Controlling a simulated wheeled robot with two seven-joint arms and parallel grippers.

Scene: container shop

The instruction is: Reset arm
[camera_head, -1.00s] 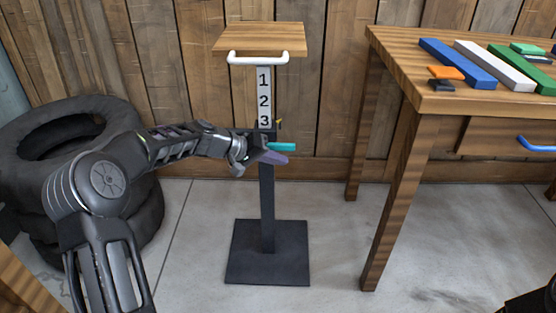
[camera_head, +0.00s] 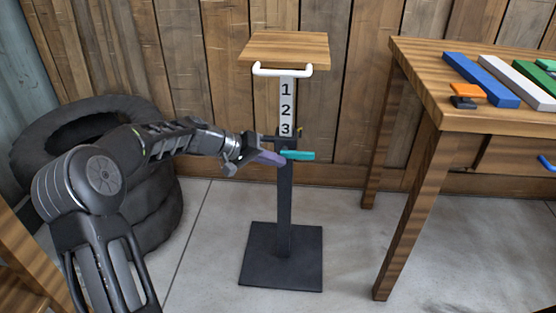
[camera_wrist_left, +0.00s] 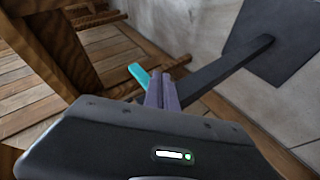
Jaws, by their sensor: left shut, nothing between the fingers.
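My left arm comes in from the left in the head view. Its gripper (camera_head: 270,158) is shut and empty, its purple fingers close to the stand's post at the height of the teal handle (camera_head: 299,155). In the left wrist view the shut fingers (camera_wrist_left: 162,92) lie side by side, with the teal handle (camera_wrist_left: 139,74) just beyond and to their left. I cannot tell whether they touch it. The stand has a wooden top (camera_head: 285,47), a white bar, a plate numbered 1, 2, 3 (camera_head: 287,106) and a black base (camera_head: 281,258). My right gripper is not in view.
A wooden table (camera_head: 420,118) stands at the right, with blue, white, green and orange pieces on it and a blue drawer handle. Stacked black tires (camera_head: 150,215) stand behind my left arm. The floor between stand and table is clear.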

